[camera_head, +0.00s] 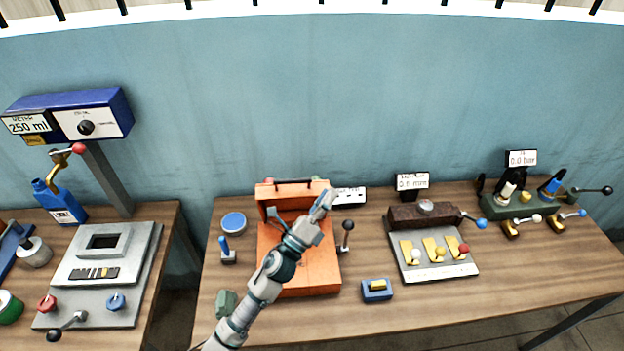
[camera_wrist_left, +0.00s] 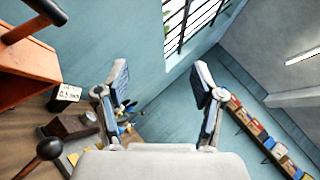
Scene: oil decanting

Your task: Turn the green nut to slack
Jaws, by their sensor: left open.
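I cannot pick out the green nut with certainty. A dull green faceted block (camera_head: 227,303) lies near the front left of the right-hand table in the head view, and I cannot tell whether it is the nut. My left gripper (camera_head: 300,204) is open above the orange case (camera_head: 318,280), in front of its raised lid, and hides part of it. In the left wrist view the left gripper (camera_wrist_left: 161,82) has its two fingers wide apart with nothing between them. My right gripper is not in view.
A black-knobbed lever (camera_head: 347,228) stands right of the case; it also shows in the left wrist view (camera_wrist_left: 50,149). A blue-handled tool (camera_head: 225,245) and a round blue-topped item (camera_head: 234,222) stand left. A blue block (camera_head: 377,290) lies front right. A gap separates the tables.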

